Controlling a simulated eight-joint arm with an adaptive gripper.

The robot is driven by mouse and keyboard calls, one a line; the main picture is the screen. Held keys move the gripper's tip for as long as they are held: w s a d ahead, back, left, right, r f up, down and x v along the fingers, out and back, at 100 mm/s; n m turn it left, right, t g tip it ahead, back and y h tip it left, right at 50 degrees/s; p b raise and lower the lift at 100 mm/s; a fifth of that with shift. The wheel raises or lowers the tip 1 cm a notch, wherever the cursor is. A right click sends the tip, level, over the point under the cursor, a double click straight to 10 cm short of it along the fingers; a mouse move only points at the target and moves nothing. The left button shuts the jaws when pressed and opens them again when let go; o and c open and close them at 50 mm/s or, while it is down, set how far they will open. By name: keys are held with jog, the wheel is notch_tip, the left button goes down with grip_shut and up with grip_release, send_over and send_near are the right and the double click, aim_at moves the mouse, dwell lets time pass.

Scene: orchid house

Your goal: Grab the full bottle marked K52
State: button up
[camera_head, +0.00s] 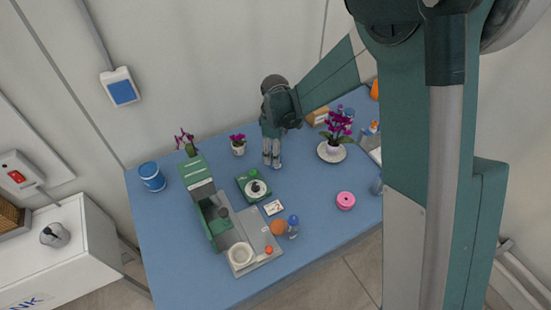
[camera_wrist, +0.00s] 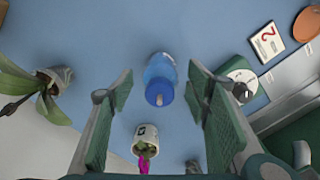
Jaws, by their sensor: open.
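In the wrist view a translucent blue bottle (camera_wrist: 158,68) with a darker blue cap stands between my open fingers, with a gap on each side. No marking can be read on it, and its fill level cannot be told. My gripper (camera_wrist: 160,78) is open and empty around it; in the head view my gripper (camera_head: 272,163) points down over the back middle of the blue table, and that bottle is hidden there. Another bottle (camera_head: 293,228) with a blue cap stands near the table's front in the head view; its marking is not legible.
A white flower pot (camera_wrist: 147,138) is close below the bottle in the wrist view. A green device with a white dial (camera_head: 255,188), a numbered card (camera_head: 273,207), a pink round item (camera_head: 345,200) and an orchid (camera_head: 335,130) surround my gripper. A blue tub (camera_head: 151,177) stands left.

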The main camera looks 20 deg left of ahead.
jog(key=shift+f, duration=1.45)
jog(key=c, duration=1.1)
